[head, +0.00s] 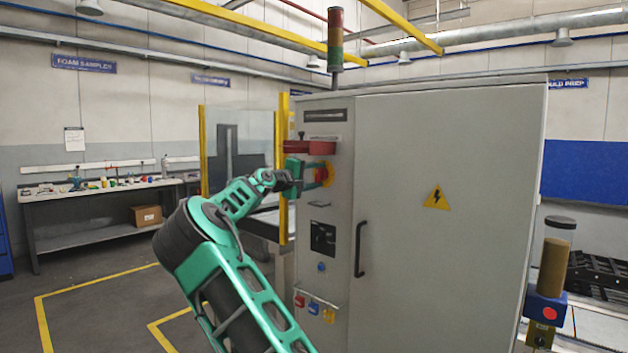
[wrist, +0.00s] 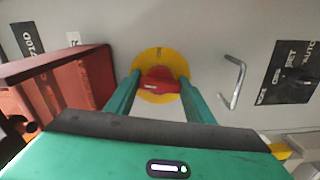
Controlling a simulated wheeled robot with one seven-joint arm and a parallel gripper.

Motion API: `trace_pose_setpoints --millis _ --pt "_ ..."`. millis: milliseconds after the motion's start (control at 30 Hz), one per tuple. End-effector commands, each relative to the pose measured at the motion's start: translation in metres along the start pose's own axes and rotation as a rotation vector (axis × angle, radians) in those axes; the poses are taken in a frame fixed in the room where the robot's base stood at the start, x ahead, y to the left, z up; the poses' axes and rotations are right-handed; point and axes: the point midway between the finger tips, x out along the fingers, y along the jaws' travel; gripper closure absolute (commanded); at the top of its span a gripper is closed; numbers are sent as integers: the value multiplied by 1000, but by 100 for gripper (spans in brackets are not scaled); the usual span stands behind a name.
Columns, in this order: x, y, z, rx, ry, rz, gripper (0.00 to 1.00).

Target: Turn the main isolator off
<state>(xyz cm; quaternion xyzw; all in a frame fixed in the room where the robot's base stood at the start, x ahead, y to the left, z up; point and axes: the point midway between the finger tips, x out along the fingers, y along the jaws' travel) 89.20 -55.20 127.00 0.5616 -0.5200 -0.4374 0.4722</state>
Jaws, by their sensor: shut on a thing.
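The main isolator is a red handle (wrist: 162,80) on a round yellow plate (wrist: 160,56), fixed to the narrow left face of the grey cabinet. In the head view its yellow plate (head: 329,174) shows just right of my gripper (head: 316,176). In the wrist view the two green fingers of my gripper (wrist: 160,88) reach the plate, one on each side of the red handle, shut on it. The handle lies across the picture between the fingertips. The fingers partly hide its ends, and I cannot read any position marks.
A red box (wrist: 60,88) juts out close to the left of my gripper. A bent metal handle (wrist: 235,82) and a black selector plate (wrist: 288,72) are to the right. The cabinet door (head: 450,220) has a black handle (head: 361,250). Coloured items (head: 314,307) hang below.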

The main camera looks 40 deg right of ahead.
Motion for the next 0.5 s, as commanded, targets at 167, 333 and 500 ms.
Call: trace_pose_setpoints --millis 167,333,500 --pt "-4 -3 -7 -95 15 -3 74" --pt "-4 -4 -7 -149 15 -3 74" --pt "-4 -4 -7 -172 15 -4 74"
